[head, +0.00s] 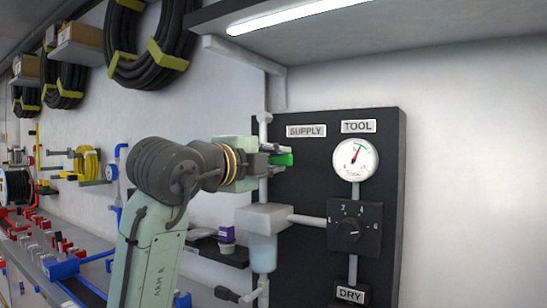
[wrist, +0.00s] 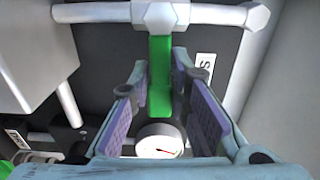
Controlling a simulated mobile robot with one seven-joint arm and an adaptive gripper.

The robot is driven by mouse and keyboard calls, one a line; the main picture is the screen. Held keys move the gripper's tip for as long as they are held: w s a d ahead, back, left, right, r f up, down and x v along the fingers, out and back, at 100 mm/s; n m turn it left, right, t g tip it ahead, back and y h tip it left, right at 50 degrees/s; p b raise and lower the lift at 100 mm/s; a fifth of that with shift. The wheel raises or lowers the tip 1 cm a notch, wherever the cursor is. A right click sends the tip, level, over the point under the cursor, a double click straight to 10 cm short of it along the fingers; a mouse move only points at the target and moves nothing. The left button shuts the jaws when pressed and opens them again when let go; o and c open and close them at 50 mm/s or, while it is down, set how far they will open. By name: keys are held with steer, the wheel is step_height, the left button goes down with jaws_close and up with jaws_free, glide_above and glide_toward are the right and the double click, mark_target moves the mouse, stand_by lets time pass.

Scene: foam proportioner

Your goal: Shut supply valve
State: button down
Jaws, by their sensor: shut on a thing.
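The supply valve's green lever (head: 285,159) is beside the vertical white pipe (head: 264,130), left of and below the SUPPLY label (head: 306,131) on the black panel. In the wrist view the lever (wrist: 160,85) runs from a white hex fitting (wrist: 160,14) down between my fingers, crosswise to the pipe (wrist: 95,12). In the head view my fingers hide part of the lever and pipe.
A round gauge (head: 356,160) under the TOOL label and a black dial (head: 354,228) are on the panel to the right. A white box with a clear bowl (head: 263,250) hangs below my gripper. A lit shelf (head: 320,28) overhangs above. Coiled hoses (head: 150,40) hang upper left.

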steer(key=shift+f, duration=0.1)
stand_by(0.4)
steer(key=c, duration=1.5)
jaws_free()
steer(key=v, duration=1.2)
